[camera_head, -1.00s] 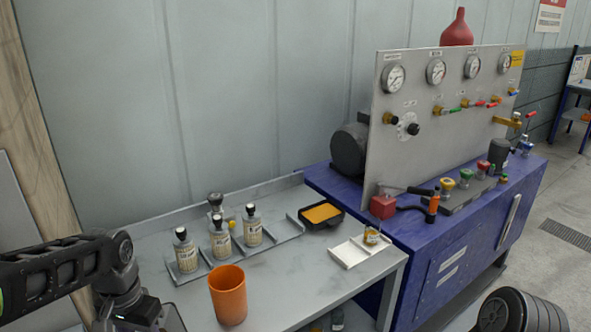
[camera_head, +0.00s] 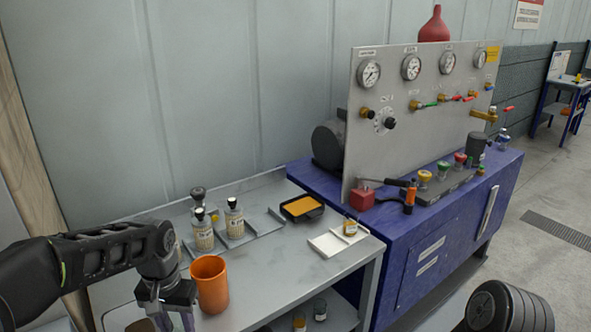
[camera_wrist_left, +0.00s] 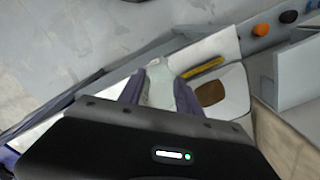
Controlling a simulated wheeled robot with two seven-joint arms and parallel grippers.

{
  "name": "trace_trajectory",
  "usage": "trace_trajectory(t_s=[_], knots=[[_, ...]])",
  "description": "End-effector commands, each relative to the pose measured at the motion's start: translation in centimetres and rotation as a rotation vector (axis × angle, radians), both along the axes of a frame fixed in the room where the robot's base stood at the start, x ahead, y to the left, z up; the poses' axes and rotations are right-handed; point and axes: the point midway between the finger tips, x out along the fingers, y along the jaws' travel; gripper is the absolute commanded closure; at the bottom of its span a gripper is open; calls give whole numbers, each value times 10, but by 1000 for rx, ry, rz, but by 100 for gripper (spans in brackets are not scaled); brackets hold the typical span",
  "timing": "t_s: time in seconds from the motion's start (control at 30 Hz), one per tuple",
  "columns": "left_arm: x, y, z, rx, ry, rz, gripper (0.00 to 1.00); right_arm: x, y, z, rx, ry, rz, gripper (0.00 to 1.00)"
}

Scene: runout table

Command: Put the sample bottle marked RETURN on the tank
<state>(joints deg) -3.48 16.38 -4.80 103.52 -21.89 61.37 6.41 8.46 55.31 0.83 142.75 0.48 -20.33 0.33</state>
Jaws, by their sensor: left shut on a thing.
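My left gripper (camera_head: 167,308) is low at the left of the grey bench, beside the orange cup, pointing down. In the left wrist view its fingers (camera_wrist_left: 158,90) are shut on a pale, whitish thing (camera_wrist_left: 158,84); I cannot read any marking on it. The blue cabinet-like unit (camera_head: 410,240), perhaps the tank, is right of the bench. My right gripper is not in view.
An orange cup (camera_head: 210,284) stands close right of my left gripper. A black tray with an orange inside (camera_head: 301,208) lies at the back. A red block (camera_head: 362,199) and several valves occupy the blue top. Small jars (camera_head: 320,309) stand on the lower shelf.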

Motion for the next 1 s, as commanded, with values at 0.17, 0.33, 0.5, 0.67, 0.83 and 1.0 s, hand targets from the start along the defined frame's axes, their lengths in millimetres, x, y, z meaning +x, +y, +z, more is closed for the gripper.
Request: trace_trajectory(t_s=[0.17, 0.33, 0.5, 0.67, 0.83, 1.0], knots=[[25, -38, -13, -4, 1, 31, 99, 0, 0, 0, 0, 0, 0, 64], [36, -57, -19, -7, 1, 54, 99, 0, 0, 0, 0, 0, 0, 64], [37, -58, -19, -8, 0, 57, 99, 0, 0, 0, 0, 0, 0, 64], [37, -58, -19, -7, 0, 56, 99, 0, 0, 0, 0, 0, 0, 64], [37, -58, -19, -7, 0, 56, 99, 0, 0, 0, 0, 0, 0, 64], [37, -58, -19, -7, 0, 56, 99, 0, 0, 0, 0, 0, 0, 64]])
